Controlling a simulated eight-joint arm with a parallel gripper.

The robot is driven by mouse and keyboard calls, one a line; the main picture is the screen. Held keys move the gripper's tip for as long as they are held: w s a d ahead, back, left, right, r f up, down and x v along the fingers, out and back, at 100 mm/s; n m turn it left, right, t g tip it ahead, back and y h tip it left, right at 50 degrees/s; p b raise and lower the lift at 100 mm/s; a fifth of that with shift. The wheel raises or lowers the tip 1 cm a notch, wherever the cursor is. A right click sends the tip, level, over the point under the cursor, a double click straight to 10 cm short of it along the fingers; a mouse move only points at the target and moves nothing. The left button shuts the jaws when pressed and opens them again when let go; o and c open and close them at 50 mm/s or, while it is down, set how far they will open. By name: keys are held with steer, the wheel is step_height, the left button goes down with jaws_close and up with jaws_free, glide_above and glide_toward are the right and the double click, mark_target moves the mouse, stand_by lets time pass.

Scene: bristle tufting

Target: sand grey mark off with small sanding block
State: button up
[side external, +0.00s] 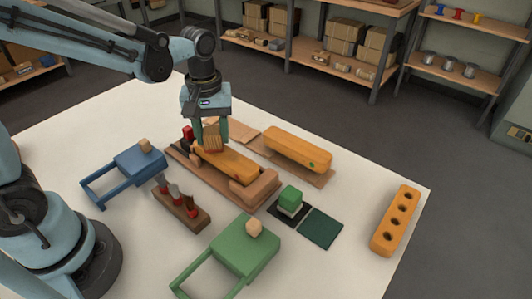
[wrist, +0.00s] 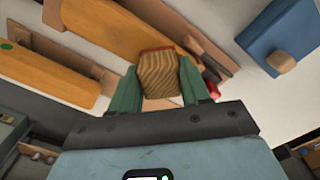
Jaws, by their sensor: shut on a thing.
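My gripper (side external: 211,133) is shut on a small wooden block (side external: 212,139), which points down between the two green fingers. In the wrist view the block (wrist: 160,76) shows layered wood grain and a thin reddish edge at its far end. It is at the left part of an orange-brown wooden piece (side external: 232,165) that lies in a brown wooden holder (side external: 222,188). I cannot tell whether the block touches the piece. The piece also shows in the wrist view (wrist: 117,22). No grey mark can be made out; the block and gripper hide part of the surface.
A second orange piece (side external: 297,148) with a green dot lies behind. A green block (side external: 290,196) and dark green sheet (side external: 320,229) are right. A tool rack (side external: 181,212), blue box (side external: 137,168) and green box (side external: 240,250) stand nearer. A holed bar (side external: 396,221) lies far right.

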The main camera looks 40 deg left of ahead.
steer(key=shift+d, duration=4.3)
steer(key=shift+a, duration=5.35)
steer(key=shift+d+r, duration=0.1)
steer(key=shift+r, duration=4.05)
